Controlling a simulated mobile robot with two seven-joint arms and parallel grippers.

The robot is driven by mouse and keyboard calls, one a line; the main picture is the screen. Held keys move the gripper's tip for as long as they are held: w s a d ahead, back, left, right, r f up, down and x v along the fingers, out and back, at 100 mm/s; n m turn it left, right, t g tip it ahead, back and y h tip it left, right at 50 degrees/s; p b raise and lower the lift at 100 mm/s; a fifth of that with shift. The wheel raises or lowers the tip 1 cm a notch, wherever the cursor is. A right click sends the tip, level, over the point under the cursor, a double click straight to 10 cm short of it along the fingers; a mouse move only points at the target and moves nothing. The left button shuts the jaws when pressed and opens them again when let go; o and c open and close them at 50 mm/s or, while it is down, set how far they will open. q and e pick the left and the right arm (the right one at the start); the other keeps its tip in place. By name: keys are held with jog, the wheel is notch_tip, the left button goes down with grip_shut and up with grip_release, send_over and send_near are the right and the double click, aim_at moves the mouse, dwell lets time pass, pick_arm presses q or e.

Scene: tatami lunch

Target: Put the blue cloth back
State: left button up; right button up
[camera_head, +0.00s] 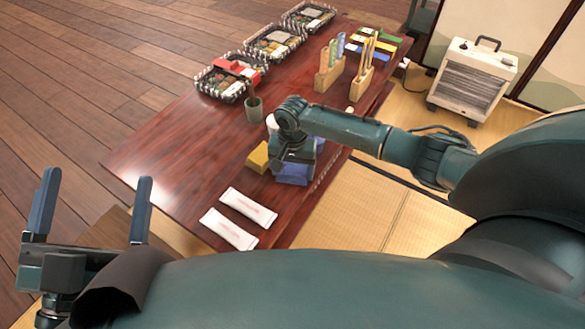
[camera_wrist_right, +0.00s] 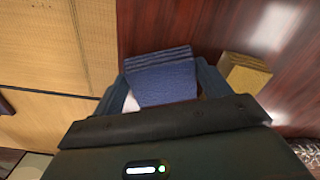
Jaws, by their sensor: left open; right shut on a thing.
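The blue cloth (camera_head: 291,180) is a folded, layered block at the right edge of the dark red table (camera_head: 180,150). My right gripper (camera_head: 293,163) points down over it and is shut on it. In the right wrist view the blue cloth (camera_wrist_right: 162,82) sits between the two fingers, its layered edge showing. I cannot tell whether it touches the tabletop. A folded yellow cloth (camera_head: 258,157) lies just to its left, apart from it in the right wrist view (camera_wrist_right: 245,72). My left gripper (camera_head: 97,178) is open and empty, left of the table's near end.
Two white packets (camera_head: 248,206) lie at the near end. A dark cup (camera_head: 254,108), lunch boxes (camera_head: 228,80) and wooden holders (camera_head: 328,72) stand farther back. Several coloured folded cloths (camera_head: 366,53) lie at the far right. A heater (camera_head: 472,80) stands on the tatami. The table's left middle is clear.

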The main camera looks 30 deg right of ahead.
aim_at(292, 170)
jog(key=o, duration=1)
jog(key=shift+f, duration=0.1)
jog(key=shift+o, duration=0.2)
pick_arm(q)
jog(key=shift+f, duration=0.1)
pick_arm(e)
jog(key=shift+r, duration=0.45)
notch_tip(292, 170, up, 3)
jog(key=shift+r+p, duration=0.1)
jog(key=shift+p, duration=1.05)
pick_arm(q)
jog(key=f+g+y+p, duration=0.1)
jog(key=p, duration=0.1)
jog(key=s+f+n+y+p, duration=0.1)
jog(key=shift+a+f+g+p, duration=0.15)
jog(key=shift+a+g+p, duration=0.05)
jog(key=shift+g+p, duration=0.2)
pick_arm(e)
notch_tip(292, 170, up, 8)
